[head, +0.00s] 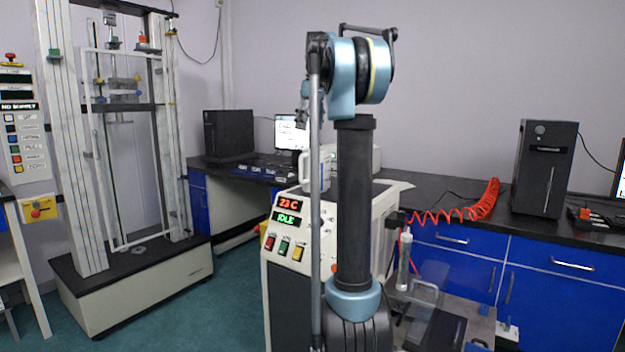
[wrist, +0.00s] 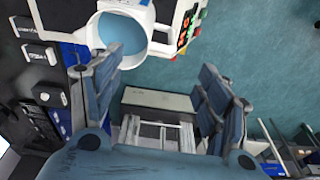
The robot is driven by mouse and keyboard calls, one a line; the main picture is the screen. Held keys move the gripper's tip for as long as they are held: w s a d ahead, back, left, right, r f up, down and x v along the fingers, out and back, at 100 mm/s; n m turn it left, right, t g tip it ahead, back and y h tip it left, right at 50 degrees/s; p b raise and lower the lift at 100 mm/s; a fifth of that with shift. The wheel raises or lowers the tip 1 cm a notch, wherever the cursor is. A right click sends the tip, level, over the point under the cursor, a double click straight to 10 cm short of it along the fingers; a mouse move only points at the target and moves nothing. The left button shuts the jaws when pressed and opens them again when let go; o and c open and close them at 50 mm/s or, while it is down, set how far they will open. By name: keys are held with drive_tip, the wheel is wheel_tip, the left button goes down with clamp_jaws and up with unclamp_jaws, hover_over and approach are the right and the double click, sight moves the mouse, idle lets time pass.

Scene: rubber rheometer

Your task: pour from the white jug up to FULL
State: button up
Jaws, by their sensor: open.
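The white jug (wrist: 122,36) is at the top left of the wrist view, seen from above with its round mouth showing a light blue interior or content. A pale part sticks out on its right side. In the head view, a white shape that looks like the jug (head: 318,168) is partly hidden behind my arm. My gripper (wrist: 161,68) is open and empty, its two blue-grey fingers wide apart. The left finger is close to the jug's near edge; I cannot tell if they touch. In the head view my gripper (head: 303,104) is small and partly hidden. No FULL mark is readable.
A machine panel (head: 292,230) reads 23 C and IDLE, with coloured buttons, behind my arm. A black bench (head: 440,202) carries a coiled red hose (head: 478,205) and a black computer tower (head: 545,168). A tall test frame (head: 120,150) stands left. Green floor (head: 225,300) is free between.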

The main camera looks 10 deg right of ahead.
sight(304, 159)
drive_tip(key=f, duration=0.4)
drive_tip(key=w+a+f, duration=0.1)
drive_tip(key=f, duration=0.8)
drive_tip(key=shift+w+a+f, duration=0.25)
drive_tip(key=shift+a+f, duration=0.05)
drive_tip(key=shift+f, duration=0.1)
drive_tip(key=shift+c, duration=0.6)
clamp_jaws()
